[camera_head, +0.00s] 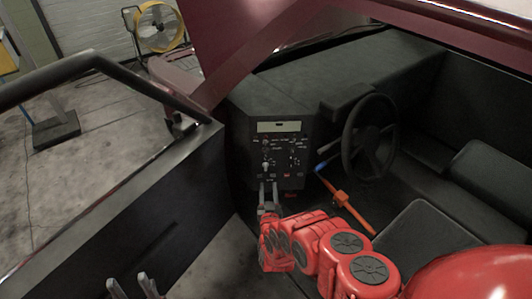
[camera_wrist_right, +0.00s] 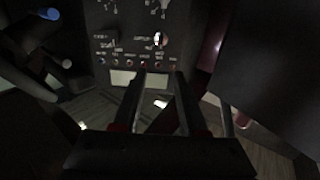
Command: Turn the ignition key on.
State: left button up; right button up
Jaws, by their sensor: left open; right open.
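A dark control panel (camera_head: 284,150) with several knobs, switches and labels faces the open cab; it also fills the upper part of the right wrist view (camera_wrist_right: 110,75). I cannot clearly tell which fitting is the ignition key; a shiny round knob or switch (camera_wrist_right: 160,40) shows on the panel. My right gripper (camera_head: 268,184) is open and upright in front of the panel's lower edge. In the right wrist view its two fingers (camera_wrist_right: 161,74) reach toward a row of small round fittings (camera_wrist_right: 130,62), with nothing seen between them. My left gripper (camera_head: 129,281) is open and empty at the bottom left.
A steering wheel (camera_head: 369,137) and an orange lever (camera_head: 345,205) are right of the panel. Black seats (camera_head: 425,240) lie further right. The open door (camera_head: 130,215) stands at the left. A yellow fan (camera_head: 159,28) is on the floor behind.

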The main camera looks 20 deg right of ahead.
jog(key=b, duration=0.9)
send_near(266, 155)
jog(key=w+f, duration=0.1)
jog(key=x, duration=0.3)
jog(key=shift+w+d+r+p, duration=0.15)
jog(key=shift+r+p, duration=0.15)
jog(key=shift+r, duration=0.05)
jog(key=shift+w+d+f, duration=0.1)
jog(key=shift+w, duration=0.55)
jog(key=shift+w+d+b, duration=0.25)
jog(key=shift+w+b, duration=0.15)
jog(key=shift+w, duration=0.25)
jog(key=shift+b+x, duration=0.85)
jog(key=shift+b, duration=0.4)
jog(key=shift+w+d+f+b, duration=0.1)
jog(key=shift+w+b, duration=0.3)
jog(key=shift+w, duration=0.15)
grip_shut()
